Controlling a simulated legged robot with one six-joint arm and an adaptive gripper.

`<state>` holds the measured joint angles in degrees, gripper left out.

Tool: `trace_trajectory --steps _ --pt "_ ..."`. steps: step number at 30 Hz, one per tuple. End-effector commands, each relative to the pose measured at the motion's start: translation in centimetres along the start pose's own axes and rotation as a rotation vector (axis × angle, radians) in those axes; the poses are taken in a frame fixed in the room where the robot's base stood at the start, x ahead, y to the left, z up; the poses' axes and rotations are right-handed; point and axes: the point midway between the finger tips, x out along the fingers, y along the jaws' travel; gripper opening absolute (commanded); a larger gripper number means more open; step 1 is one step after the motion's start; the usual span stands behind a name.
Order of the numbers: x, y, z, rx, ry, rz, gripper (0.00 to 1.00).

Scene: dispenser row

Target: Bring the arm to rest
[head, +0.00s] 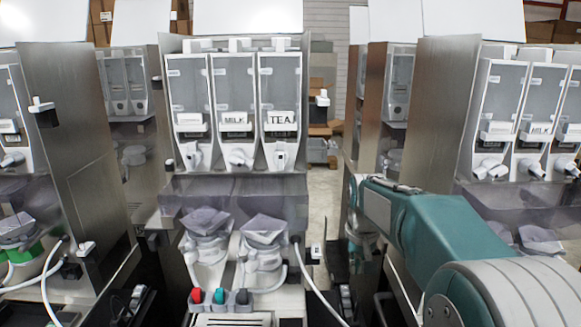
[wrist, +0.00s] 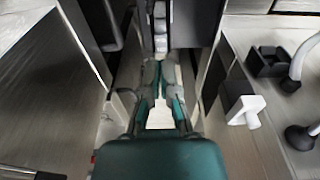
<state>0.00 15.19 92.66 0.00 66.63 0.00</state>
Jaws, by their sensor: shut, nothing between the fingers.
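In the wrist view my gripper (wrist: 160,68) points down the narrow gap between metal cabinets. Its two grey and teal fingers lean together at the tips, with nothing held between them. In the head view my teal arm reaches from the lower right toward the middle, bent at an elbow in front of the right-hand cabinet. My gripper is not visible there.
The middle dispenser (head: 235,110) has three clear bins, with MILK and TEA labels. Metal cabinet sides stand at left (head: 80,130) and right (head: 440,115). In the wrist view a white-tipped knob (wrist: 243,108) juts from the right panel, close to my gripper.

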Motion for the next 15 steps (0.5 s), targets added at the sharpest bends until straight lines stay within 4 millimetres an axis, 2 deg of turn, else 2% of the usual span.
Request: trace_trajectory --steps 1,6,15 --pt "-1.3 0.0 1.3 0.000 0.024 0.000 0.00" --pt "-4.1 0.0 5.8 0.000 0.089 0.000 0.00" --pt "-6.7 0.0 14.2 0.000 0.209 0.000 0.00"
